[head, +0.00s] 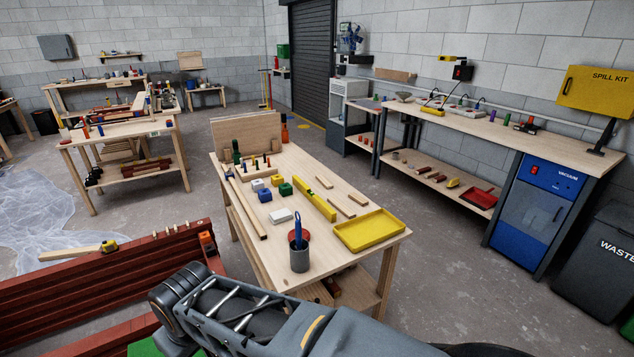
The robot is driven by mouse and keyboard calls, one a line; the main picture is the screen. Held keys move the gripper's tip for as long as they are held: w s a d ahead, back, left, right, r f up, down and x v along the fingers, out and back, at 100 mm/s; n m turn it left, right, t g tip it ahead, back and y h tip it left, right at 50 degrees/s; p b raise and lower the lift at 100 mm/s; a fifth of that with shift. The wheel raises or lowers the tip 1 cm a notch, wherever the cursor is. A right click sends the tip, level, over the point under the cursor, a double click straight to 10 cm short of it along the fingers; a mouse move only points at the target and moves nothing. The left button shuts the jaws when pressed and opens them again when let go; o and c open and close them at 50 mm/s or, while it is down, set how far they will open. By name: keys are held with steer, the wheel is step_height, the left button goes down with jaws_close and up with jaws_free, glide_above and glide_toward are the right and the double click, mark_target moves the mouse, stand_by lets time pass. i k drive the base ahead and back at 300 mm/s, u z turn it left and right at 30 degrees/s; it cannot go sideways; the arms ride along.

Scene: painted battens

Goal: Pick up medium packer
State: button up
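Several small coloured blocks lie on the near wooden workbench (330,190): two blue blocks (265,195), a green block (285,189), a yellow block (277,180) and a white block (257,184). They look like packers, but I cannot tell which is the medium one. A flatter white piece (279,216) lies in front of them. My arm crosses the bottom of the head view, in front of the bench and apart from the blocks. I cannot make out any gripper fingers.
A yellow level (314,199), a yellow tray (369,231) and a grey cup (298,256) holding a blue-handled tool share the bench. A long batten (247,205) lies along its left side. Dark red beams (110,268) stand at left. Floor (440,270) is clear right of the bench.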

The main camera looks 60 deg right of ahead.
mark_target(325, 182)
steer(key=z, duration=1.85)
steer(key=k, duration=0.95)
steer(key=z, duration=1.15)
steer(key=i, duration=6.15)
steer(key=u, duration=1.75)
